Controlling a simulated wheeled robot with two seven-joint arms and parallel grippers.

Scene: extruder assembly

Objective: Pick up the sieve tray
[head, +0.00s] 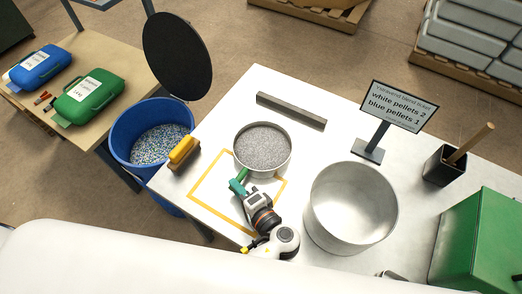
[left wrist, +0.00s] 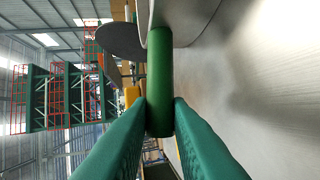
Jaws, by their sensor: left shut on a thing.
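The sieve tray (head: 262,146) is a round, shallow metal-rimmed tray with a speckled grey surface. It is at the middle of the white table, beyond the yellow outlined square's far edge. My left gripper (head: 240,184) is at the tray's near left side. In the left wrist view, the green fingers (left wrist: 160,118) are shut on the tray's green handle (left wrist: 160,72), with one finger on each side. Part of the tray's pale rim shows above the handle there. I cannot tell whether the tray touches the table. My right gripper is not in view.
A large metal pot (head: 352,208) stands right of my left arm. A grey bar (head: 291,110) lies behind the tray. A sign (head: 398,106) stands at the back right.

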